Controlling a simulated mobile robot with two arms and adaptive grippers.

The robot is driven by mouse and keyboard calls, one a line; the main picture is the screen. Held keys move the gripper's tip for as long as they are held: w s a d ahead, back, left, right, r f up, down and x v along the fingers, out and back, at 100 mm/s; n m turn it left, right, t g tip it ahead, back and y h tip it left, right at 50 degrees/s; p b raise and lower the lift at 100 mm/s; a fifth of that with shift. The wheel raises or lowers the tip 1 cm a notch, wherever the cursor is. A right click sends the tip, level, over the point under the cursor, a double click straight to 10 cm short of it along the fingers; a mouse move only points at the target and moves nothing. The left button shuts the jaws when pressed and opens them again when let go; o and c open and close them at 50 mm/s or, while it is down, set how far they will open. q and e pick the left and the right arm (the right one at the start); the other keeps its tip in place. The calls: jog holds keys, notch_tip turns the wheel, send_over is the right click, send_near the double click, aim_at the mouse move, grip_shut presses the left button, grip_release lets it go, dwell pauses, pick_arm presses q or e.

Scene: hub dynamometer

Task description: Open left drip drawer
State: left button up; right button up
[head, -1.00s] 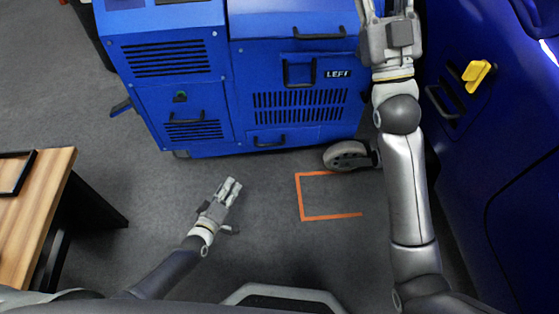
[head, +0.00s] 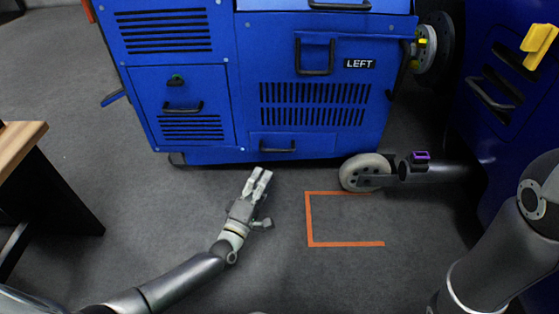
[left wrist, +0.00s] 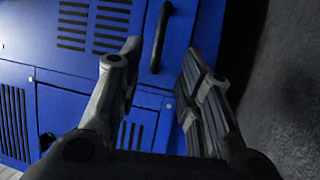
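The left drip drawer (head: 262,142) is a low blue front with a dark bar handle (head: 278,148) at the bottom of the blue unit below the LEFT label (head: 359,64). It looks closed. In the left wrist view the same handle (left wrist: 160,38) seems to show beyond the fingertips. My left gripper (head: 259,180) is low over the floor in front of the drawer, just below and left of the handle. Its fingers (left wrist: 157,68) are apart with nothing between them.
Orange tape (head: 345,244) marks open floor. A wooden table (head: 18,150) stands at left. A blue body with a yellow handle (head: 538,42) is at right.

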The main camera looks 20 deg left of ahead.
pick_arm(q)
jog(key=b+x, duration=0.5)
jog(key=x, duration=0.5)
jog(key=shift+w, duration=0.15)
jog(key=shift+c, duration=0.3)
grip_shut()
